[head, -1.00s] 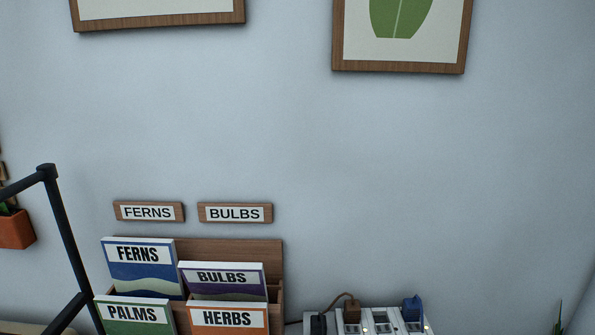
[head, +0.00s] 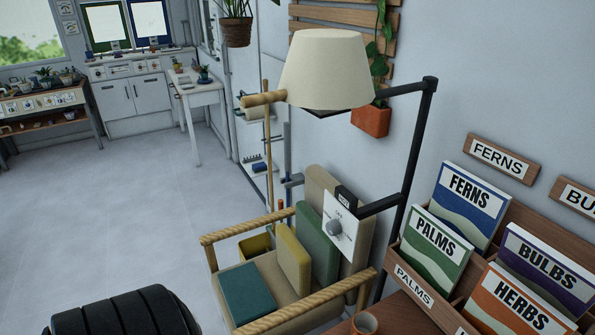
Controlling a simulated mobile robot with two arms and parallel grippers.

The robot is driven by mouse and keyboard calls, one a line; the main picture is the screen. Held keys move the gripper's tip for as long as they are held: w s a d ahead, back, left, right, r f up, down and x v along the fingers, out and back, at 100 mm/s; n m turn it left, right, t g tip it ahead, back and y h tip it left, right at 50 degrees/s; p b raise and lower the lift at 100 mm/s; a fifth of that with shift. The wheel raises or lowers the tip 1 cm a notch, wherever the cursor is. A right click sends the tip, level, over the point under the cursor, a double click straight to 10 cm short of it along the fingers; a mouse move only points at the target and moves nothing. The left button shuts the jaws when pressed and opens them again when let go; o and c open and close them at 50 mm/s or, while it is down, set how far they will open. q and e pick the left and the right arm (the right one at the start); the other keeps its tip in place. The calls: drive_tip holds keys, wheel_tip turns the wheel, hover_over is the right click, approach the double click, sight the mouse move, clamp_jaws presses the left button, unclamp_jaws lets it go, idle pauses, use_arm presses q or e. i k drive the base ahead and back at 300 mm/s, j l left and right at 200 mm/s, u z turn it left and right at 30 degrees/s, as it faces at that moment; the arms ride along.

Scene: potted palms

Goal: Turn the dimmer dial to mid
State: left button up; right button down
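The dimmer dial (head: 334,228) is a small grey round knob on a tilted white plate (head: 347,240). The plate sits beside a dark bar of the floor lamp, above the chair. Small marks ring the knob, but its setting is too small to read. A black tag is at the plate's top. The lamp's cream shade (head: 325,70) hangs above on a black pole (head: 416,150). Neither of my grippers is in view.
A wooden armchair (head: 233,233) with cushions and a teal book (head: 247,292) stands below the dial. A rack of seed packets (head: 405,262) and a terracotta cup (head: 364,324) are at right. Open floor (head: 110,210) lies at left. A workbench (head: 45,105) stands far back.

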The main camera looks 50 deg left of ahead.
sight(333, 228)
drive_tip(key=u, duration=1.25)
